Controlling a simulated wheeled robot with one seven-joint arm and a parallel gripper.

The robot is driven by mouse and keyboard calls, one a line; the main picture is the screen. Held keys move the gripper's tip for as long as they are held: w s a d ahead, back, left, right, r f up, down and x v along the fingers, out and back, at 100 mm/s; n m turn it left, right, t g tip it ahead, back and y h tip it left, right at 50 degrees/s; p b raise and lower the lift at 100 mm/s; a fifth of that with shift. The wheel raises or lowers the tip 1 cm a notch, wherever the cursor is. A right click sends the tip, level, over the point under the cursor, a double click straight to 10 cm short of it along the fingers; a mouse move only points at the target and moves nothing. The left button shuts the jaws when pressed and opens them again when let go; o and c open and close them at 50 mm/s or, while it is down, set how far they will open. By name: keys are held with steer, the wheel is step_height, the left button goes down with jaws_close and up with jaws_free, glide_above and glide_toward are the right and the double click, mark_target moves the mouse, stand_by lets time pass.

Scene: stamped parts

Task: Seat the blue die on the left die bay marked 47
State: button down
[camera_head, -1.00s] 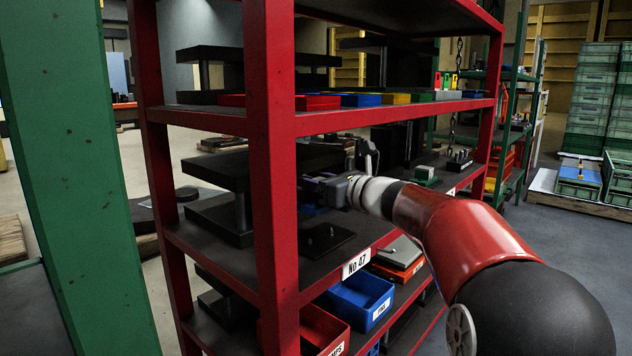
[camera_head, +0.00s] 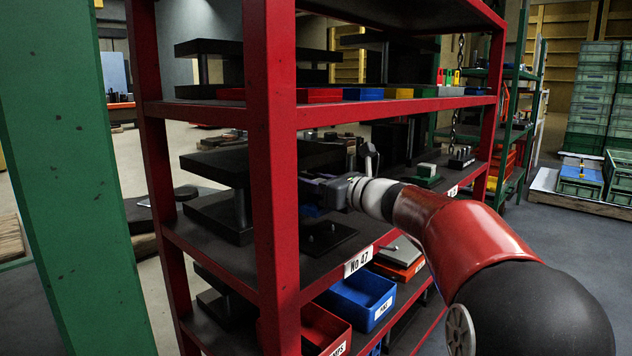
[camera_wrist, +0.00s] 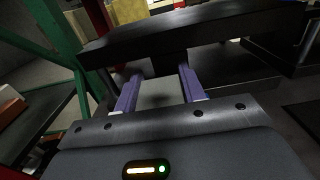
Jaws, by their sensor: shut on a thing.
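My gripper (camera_head: 318,184) reaches in over the middle shelf of the red rack, at the shelf marked No 47. In the wrist view its two purple fingers (camera_wrist: 160,88) stand apart with a grey face between them. A blue piece, seemingly the blue die (camera_head: 309,210), shows just below the gripper in the head view, partly hidden by the rack post and the gripper. A dark plate with small upright pins (camera_head: 327,238), the left die bay, lies on the shelf below and in front of the gripper, behind the No 47 label (camera_head: 358,262). Its top looks bare.
The red front post (camera_head: 272,170) stands close left of my gripper. A black die set (camera_head: 215,165) stands left, and a dark plate (camera_wrist: 190,32) overhangs the fingers in the wrist view. A green block (camera_head: 427,178) sits farther right. Blue bins (camera_head: 362,300) are below.

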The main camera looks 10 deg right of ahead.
mark_target(316, 198)
steer(key=shift+f+b, duration=1.4)
steer(key=shift+f, duration=0.45)
steer(key=shift+f+b, duration=0.95)
steer(key=shift+f, duration=0.35)
stand_by(0.6)
steer(key=c, duration=1)
jaws_free()
steer(key=shift+s, duration=0.1)
steer(key=shift+o, duration=1.2)
steer(key=shift+f, duration=0.25)
steer(key=v, duration=0.7)
steer(key=shift+s+d+r, duration=0.15)
steer(key=shift+s+d, duration=0.1)
steer(key=shift+s, duration=0.05)
